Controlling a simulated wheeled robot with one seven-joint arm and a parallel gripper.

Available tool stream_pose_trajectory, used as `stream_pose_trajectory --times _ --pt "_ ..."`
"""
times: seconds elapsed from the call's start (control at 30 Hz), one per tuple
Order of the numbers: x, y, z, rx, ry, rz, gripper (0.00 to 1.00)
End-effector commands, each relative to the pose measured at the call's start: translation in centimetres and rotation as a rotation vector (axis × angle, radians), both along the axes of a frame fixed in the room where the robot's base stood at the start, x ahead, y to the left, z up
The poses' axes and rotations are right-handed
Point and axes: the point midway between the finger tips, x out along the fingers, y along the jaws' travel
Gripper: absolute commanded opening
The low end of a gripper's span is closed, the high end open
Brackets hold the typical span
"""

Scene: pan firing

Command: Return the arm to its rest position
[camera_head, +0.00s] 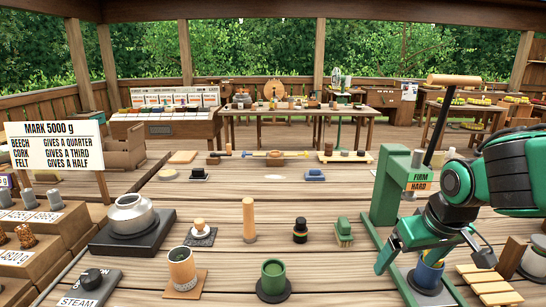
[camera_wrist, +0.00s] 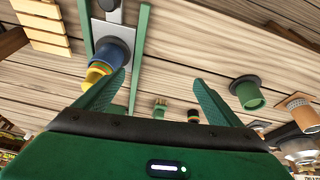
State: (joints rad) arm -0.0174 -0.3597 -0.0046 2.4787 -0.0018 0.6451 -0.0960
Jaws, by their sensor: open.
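My gripper (camera_head: 434,262) is at the right in the head view, at the end of my green and black arm, in front of the green press. Its two green fingers are spread, and nothing shows between them in the wrist view (camera_wrist: 160,77). A blue cup (camera_head: 428,276) with a yellow upper part stands at the press's foot, seen between the fingers in the head view. In the wrist view the blue cup (camera_wrist: 111,52) lies beyond the left finger, which partly covers its banded part. I cannot tell whether they touch.
The green press (camera_head: 389,190) with its "FIRM HARD" label stands close to my arm. A wooden slatted rack (camera_head: 487,284) is at the lower right.

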Motion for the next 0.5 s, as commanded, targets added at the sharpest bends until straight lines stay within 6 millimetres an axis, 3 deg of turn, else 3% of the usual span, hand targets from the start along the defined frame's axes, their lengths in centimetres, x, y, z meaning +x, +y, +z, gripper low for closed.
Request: stream_pose_trajectory --times 0.1,0.27,0.5 --pt "-1.4 -0.6 -0.2 0.037 -0.030 -0.125 0.89" --pt "-4.9 -5.0 -0.9 0.032 0.070 -0.262 0.89" --pt "-12.2 -10.0 -1.7 0.067 0.236 -0.496 0.89"
